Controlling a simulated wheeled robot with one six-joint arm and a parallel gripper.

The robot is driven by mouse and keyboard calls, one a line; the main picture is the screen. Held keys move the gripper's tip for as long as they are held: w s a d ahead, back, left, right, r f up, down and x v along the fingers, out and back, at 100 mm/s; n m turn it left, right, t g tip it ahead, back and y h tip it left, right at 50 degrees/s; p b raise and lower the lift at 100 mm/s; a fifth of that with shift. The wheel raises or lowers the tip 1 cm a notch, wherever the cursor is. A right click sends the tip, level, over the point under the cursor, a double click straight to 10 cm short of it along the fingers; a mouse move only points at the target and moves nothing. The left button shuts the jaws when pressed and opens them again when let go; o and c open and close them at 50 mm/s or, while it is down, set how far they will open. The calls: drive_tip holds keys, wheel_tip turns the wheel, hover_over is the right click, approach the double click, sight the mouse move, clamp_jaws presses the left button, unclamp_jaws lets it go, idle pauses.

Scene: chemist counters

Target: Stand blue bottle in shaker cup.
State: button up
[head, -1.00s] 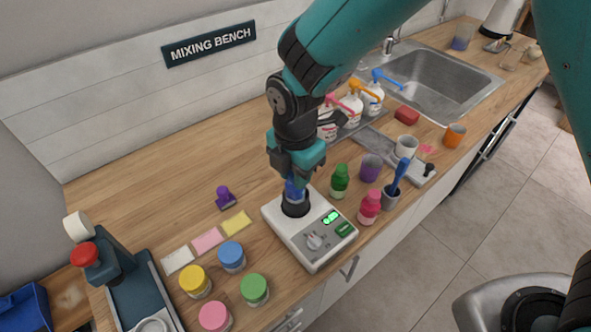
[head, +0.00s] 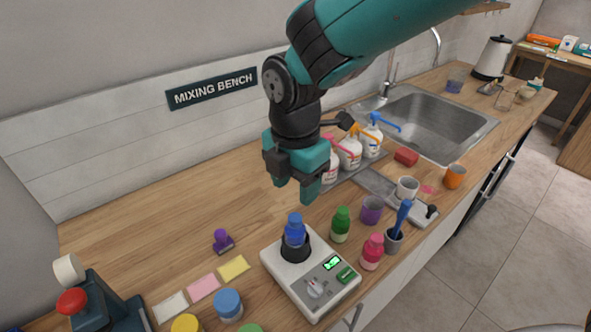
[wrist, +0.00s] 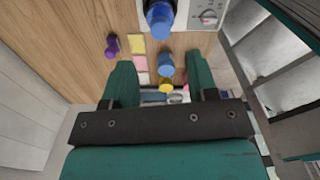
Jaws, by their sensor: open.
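The blue bottle (head: 295,231) stands upright in the black shaker cup (head: 296,252) on the white mixer with a lit green display. Its upper part and cap show above the cup's rim.
A green bottle (head: 340,224) and a pink bottle (head: 372,252) stand right of the mixer (head: 318,290). Pump bottles (head: 350,152) stand behind.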

drive_tip(key=s+d+r+m+y, duration=0.2)
drive_tip(key=s+d+r+m, duration=0.55)
drive_tip(key=m, duration=0.25)
drive_tip(key=s+d+m+y, duration=0.2)
drive_tip(key=s+d+m, duration=0.2)
drive_tip(key=s+m, duration=0.4)
drive_tip(key=shift+s+r+m, duration=0.4)
drive_tip(key=shift+r+m, duration=0.05)
drive_tip(key=shift+m, duration=0.35)
drive_tip(key=shift+f, duration=0.1)
drive_tip(key=shift+o, duration=0.3)
drive_tip(key=shift+w+b, duration=0.1)
drive_tip(key=shift+b, duration=0.2)
